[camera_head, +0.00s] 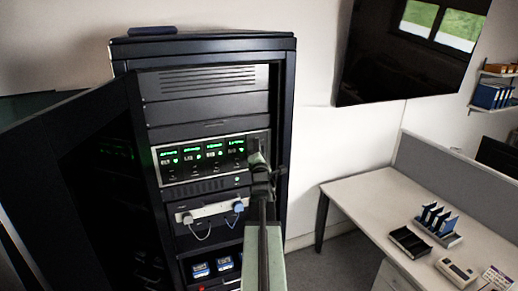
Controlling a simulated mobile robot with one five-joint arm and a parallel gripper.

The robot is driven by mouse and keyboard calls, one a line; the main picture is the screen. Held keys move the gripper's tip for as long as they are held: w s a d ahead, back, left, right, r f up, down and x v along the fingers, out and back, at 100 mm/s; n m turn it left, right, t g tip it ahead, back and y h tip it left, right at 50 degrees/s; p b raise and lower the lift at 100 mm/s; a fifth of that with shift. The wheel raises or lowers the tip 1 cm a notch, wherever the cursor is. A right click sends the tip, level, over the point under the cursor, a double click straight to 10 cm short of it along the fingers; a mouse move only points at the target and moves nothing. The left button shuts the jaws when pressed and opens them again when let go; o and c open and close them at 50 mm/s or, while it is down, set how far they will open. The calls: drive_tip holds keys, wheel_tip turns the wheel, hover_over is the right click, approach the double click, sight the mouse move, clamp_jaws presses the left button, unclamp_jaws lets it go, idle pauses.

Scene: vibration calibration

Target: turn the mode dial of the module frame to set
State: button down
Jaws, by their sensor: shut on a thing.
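The module frame (165,178) sits in the open rack at mid height, with several dark modules showing green displays. My gripper (257,159) is at the right end of this frame, reaching up from below. It is shut on a small part at the frame's right side, which I take to be the mode dial. The dial itself is hidden behind my gripper, so its setting cannot be read.
The rack door (90,165) stands open to the left. Below the frame, a pale panel (212,210) carries two connectors with looped cables. A desk (360,190) with a dark tray, a blue-card holder and a small device stands to the right.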

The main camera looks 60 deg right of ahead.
idle(0.3)
drive_tip(key=c, duration=1.2)
unclamp_jaws()
drive_tip(key=shift+w, duration=0.15)
drive_tip(key=shift+o, duration=0.2)
drive_tip(key=shift+a+f, duration=0.1)
